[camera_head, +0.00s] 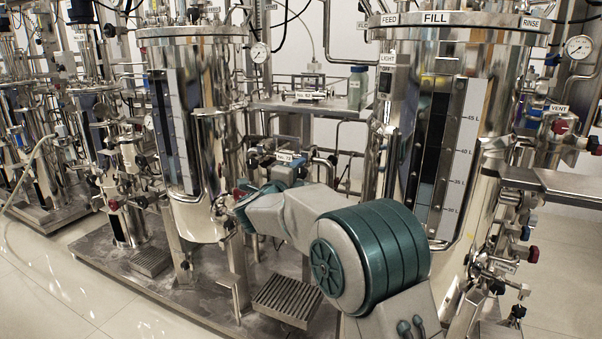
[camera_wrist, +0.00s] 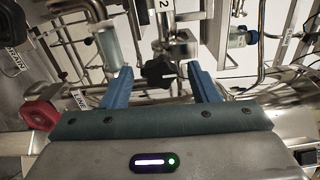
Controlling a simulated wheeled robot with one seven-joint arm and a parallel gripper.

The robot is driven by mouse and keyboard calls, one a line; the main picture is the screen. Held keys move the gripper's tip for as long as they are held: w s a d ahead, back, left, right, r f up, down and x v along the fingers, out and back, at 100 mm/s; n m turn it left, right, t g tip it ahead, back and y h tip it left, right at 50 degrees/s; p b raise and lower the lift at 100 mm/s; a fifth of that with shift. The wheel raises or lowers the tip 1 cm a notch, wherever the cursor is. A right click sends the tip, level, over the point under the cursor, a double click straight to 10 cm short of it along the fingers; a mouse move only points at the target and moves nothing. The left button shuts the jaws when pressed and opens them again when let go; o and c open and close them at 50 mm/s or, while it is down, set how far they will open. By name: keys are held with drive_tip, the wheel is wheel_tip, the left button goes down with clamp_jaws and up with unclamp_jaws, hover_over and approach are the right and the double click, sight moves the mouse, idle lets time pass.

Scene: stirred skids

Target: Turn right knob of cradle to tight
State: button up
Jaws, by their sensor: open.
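In the wrist view my gripper (camera_wrist: 160,76) is open, with its two blue fingers apart. A black knob (camera_wrist: 158,70) shows between the fingertips, fixed to metal fittings. I cannot tell whether the fingers touch it, how tight it is, or whether it is the cradle's right knob. In the head view my gripper (camera_head: 242,208) is beside the lower part of the left steel tank (camera_head: 205,218), with its fingers partly hidden by my arm. The cradle itself is not clearly identifiable.
In the wrist view a red knob (camera_wrist: 38,114) is left of my gripper, and a blue-capped bottle (camera_wrist: 237,38) is at the right. Steel pipes crowd close around. In the head view a second tank (camera_head: 462,120) stands at the right, and grated blocks (camera_head: 287,300) sit on the skid below.

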drive_tip(key=p+v, duration=0.2)
drive_tip(key=v, duration=0.9)
drive_tip(key=shift+s, duration=0.4)
drive_tip(key=shift+a, duration=0.1)
